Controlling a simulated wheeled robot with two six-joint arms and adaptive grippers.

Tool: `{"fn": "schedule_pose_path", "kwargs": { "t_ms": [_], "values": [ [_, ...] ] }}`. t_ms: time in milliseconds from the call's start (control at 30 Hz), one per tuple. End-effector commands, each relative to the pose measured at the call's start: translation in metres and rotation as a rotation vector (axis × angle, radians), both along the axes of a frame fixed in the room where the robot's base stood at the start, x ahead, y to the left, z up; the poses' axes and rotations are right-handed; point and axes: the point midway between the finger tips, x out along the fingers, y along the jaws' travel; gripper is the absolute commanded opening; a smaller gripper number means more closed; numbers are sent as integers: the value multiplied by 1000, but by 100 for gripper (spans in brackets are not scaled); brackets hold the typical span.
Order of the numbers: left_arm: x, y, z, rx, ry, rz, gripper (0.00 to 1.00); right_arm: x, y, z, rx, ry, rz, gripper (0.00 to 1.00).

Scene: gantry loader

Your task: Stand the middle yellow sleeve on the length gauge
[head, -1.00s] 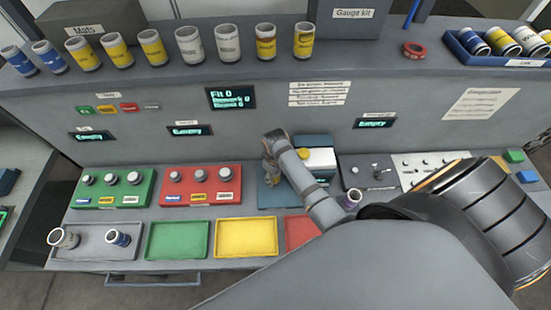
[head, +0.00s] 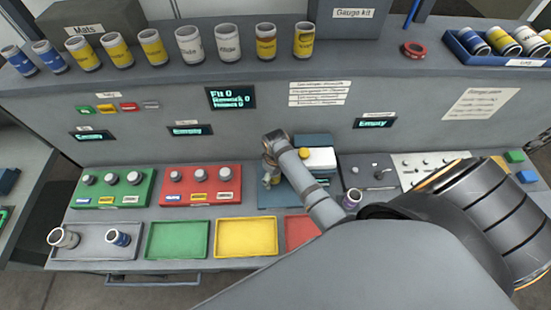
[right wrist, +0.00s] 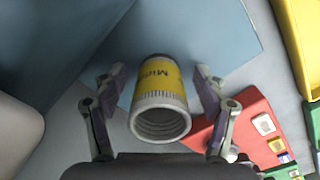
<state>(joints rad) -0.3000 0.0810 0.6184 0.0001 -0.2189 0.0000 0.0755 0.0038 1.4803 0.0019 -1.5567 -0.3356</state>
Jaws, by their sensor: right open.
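The middle yellow sleeve (right wrist: 162,92), a yellow cylinder with a pale ribbed rim and dark lettering starting "Mi", shows in the right wrist view with its open end toward the camera. My right gripper (right wrist: 157,82) is open, with one finger on each side of the sleeve and visible gaps. The sleeve's far end meets the blue-grey plate of the length gauge (right wrist: 215,35); whether it bears fully on it I cannot tell. In the head view my right gripper (head: 271,178) is over the left part of the gauge (head: 277,198), mostly hiding the sleeve. My left gripper is out of view.
A red block with knobs (head: 200,197) stands close left of the gauge, and a grey switch panel (head: 368,185) to its right. Green (head: 177,223) and yellow (head: 246,222) trays in front are empty. A grey tray (head: 95,228) holds two sleeves. More sleeves line the upper shelf.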

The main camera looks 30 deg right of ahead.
Motion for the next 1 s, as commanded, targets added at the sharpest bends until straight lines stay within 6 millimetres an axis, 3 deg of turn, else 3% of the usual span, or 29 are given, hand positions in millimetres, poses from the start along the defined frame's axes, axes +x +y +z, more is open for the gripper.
{"fn": "schedule_pose_path", "kwargs": {
  "t_ms": [167,400,533,700,1000],
  "values": [
    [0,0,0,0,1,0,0,1,0,24,0,-5,0,72],
    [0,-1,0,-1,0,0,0,2,0,83,0,-6,0,72],
    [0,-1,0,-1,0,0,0,2,0,106,0,-6,0,72],
    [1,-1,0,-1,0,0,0,1,0,119,0,-2,0,72],
    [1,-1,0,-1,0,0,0,1,0,120,0,-2,0,72]
  ]
}}
